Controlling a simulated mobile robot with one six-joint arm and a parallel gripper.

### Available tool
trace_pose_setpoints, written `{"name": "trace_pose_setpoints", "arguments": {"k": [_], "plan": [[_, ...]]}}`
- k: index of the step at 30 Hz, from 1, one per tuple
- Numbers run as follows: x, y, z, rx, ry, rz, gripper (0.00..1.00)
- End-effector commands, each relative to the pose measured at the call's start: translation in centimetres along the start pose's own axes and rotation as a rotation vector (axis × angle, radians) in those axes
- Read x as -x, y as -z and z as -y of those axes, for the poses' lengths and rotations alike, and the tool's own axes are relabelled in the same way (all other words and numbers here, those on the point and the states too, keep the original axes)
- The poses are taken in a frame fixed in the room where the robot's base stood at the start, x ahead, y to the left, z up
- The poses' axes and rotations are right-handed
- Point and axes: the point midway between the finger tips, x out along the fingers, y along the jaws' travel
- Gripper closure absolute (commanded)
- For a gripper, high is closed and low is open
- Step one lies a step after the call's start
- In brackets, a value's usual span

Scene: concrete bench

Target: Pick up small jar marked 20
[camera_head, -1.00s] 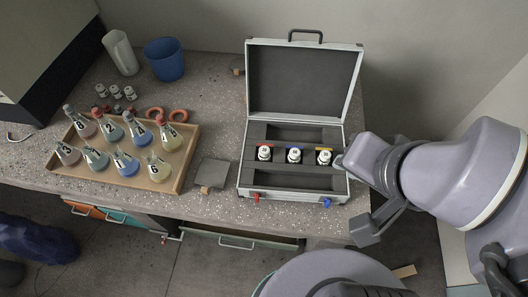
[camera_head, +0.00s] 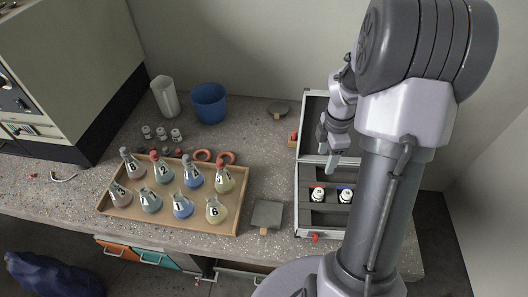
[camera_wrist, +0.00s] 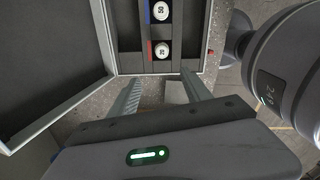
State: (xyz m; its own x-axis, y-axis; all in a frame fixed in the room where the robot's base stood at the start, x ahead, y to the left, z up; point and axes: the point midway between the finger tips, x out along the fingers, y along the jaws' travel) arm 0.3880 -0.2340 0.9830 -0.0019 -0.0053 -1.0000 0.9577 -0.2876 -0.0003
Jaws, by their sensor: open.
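Small white jars stand in a row in the open case (camera_head: 302,225). In the head view I see one by a red mark (camera_head: 318,195) and one by a blue mark (camera_head: 346,196); my arm hides the case's right part. The wrist view shows the red-marked jar (camera_wrist: 162,50) and the blue-marked jar (camera_wrist: 160,11). Their labels are too small to read surely, so I cannot tell which is 20. My gripper (camera_head: 328,148) is open and empty, above the case near its lid side. In the wrist view its fingers (camera_wrist: 160,92) are apart, short of the red-marked jar.
A wooden tray (camera_head: 150,218) of numbered flasks stands to the left. A grey square plate (camera_head: 267,214) lies between tray and case. More small jars (camera_head: 161,133), a blue cup (camera_head: 209,103) and a white beaker (camera_head: 165,96) stand behind. The raised case lid (camera_wrist: 45,60) is close beside my gripper.

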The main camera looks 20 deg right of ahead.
Motion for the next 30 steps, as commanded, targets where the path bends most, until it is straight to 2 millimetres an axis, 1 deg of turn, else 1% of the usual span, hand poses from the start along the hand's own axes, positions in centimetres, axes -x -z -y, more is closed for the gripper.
{"name": "trace_pose_setpoints", "arguments": {"k": [3,5,9,12,15,22,27,30], "plan": [[-0.6,-0.2,0.0,0.012,0.004,0.000,0.43],[-1.7,-0.1,0.1,0.011,0.005,-0.001,0.43],[-6.2,0.0,0.2,0.011,0.007,-0.002,0.43],[-9.2,0.0,0.2,0.011,0.007,-0.002,0.43],[-11.4,0.0,0.2,0.010,0.006,-0.002,0.43],[-13.5,0.0,0.2,0.010,0.004,-0.001,0.43],[-17.1,-0.1,0.3,0.010,0.004,-0.001,0.43],[-17.9,0.0,0.3,0.009,0.004,-0.002,0.43]]}}
